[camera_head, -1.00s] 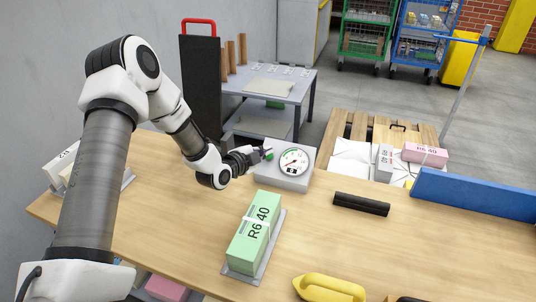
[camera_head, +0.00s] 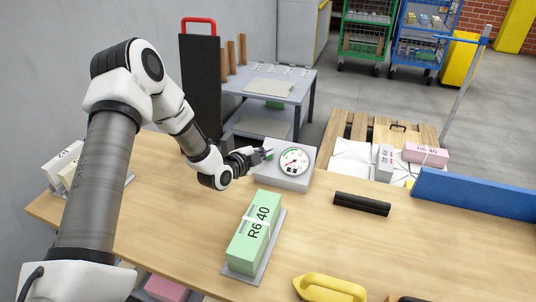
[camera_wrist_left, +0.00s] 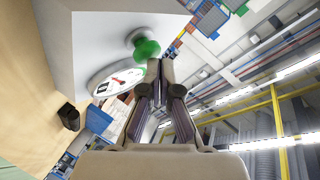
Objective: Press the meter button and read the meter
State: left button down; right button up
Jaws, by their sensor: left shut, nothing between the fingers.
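The meter is a light grey box (camera_head: 289,182) at the far edge of the wooden table. It has a round white dial (camera_head: 294,161) with a coloured scale and a needle; the value is too small to read. The green button (camera_wrist_left: 146,48) shows on a stem in the left wrist view, beside the dial (camera_wrist_left: 115,78). My left gripper (camera_head: 266,152) is shut and empty, and it partly hides the button in the head view. Its fingertips (camera_wrist_left: 160,66) are very close to the button; I cannot tell whether they touch. My right gripper is not in view.
A green bundle marked R6 40 (camera_head: 255,235) lies on a grey tray in front of the meter. A black bar (camera_head: 361,204) lies to the right, and a yellow-handled object (camera_head: 330,289) at the front. A blue barrier (camera_head: 480,194) lines the right edge. The table's left middle is clear.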

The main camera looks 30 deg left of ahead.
pick_arm(q)
jog(key=shift+w+f, duration=0.15)
jog(key=shift+f, duration=0.2)
jog(key=shift+r, duration=0.1)
dwell(0.5)
jog(key=shift+s+r+p, duration=0.45)
jog(key=shift+r+p, duration=0.25)
jog(key=shift+p, duration=0.1)
jog(key=r+p, duration=0.1)
jog(key=s+r+p, duration=0.1)
jog(key=r+p, duration=0.1)
jog(key=s+r+p, duration=0.1)
jog(key=p, duration=0.1)
jog(key=shift+s+d+r, duration=0.15)
jog(key=shift+s+d, duration=0.05)
jog(key=shift+d, duration=0.15)
